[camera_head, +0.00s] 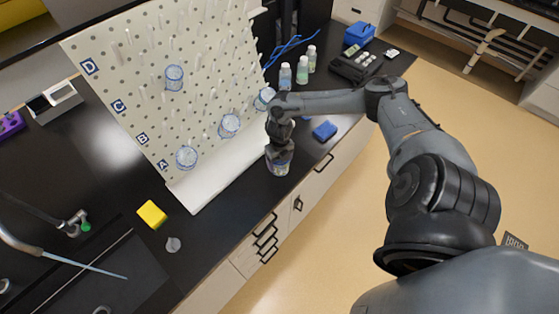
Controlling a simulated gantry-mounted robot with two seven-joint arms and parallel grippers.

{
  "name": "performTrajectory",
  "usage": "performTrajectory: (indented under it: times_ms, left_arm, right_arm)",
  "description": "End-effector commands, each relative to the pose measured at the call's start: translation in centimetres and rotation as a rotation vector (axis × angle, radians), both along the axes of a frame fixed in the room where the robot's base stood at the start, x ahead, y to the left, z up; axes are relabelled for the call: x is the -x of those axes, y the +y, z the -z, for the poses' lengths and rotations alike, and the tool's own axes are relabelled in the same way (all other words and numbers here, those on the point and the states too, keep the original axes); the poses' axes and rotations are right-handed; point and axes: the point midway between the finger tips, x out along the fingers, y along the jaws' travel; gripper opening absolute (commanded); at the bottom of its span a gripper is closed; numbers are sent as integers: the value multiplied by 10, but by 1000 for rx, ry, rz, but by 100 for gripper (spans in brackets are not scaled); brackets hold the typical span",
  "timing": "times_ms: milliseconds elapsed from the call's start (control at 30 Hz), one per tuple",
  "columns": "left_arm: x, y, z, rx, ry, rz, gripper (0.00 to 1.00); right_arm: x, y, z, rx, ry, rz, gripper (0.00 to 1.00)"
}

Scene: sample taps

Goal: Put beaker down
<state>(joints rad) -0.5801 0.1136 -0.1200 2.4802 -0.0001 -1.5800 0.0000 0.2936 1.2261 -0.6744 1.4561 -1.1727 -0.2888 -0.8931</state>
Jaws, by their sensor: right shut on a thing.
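My right gripper (279,150) reaches in from the right and points down at the front part of the black bench. It is shut on a clear beaker (279,169) with blue markings. The gripper hides the beaker's upper part, and I cannot tell whether its base touches the bench. Other clear beakers hang on the white pegboard: one high up (174,77), one at lower left (186,157), one at lower middle (229,125) and one at the right (264,98). My left gripper is not in view.
A blue sponge (325,131) lies right of the beaker. Bottles (302,70) stand behind. A yellow sponge (152,214) and a small clear item (173,244) lie near the sink (99,277). The pegboard's white tray (205,190) borders the beaker's left; the bench edge is close in front.

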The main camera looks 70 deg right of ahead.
Motion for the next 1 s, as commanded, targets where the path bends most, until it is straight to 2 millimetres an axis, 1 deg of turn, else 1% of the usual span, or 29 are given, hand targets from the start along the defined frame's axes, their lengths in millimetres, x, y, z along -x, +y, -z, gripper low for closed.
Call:
performTrajectory:
  times_ms: [167, 200, 333, 600, 733, 867, 1000]
  left_arm:
    - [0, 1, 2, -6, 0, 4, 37]
    - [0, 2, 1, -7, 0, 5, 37]
    - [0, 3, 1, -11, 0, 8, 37]
    - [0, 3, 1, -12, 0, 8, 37]
    - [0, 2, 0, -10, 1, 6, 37]
    - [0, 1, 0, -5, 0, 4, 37]
    - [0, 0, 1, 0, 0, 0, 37]
  right_arm:
    - [0, 0, 1, 0, 0, 0, 43]
    - [0, 0, 1, 0, 0, 0, 77]
    - [0, 0, 1, 0, 0, 0, 97]
    - [0, 0, 0, -1, -1, 0, 98]
    - [0, 0, -4, 0, -1, -1, 98]
    - [-1, 0, -18, 0, -1, -1, 98]
    - [-1, -1, -41, 2, -2, -2, 98]
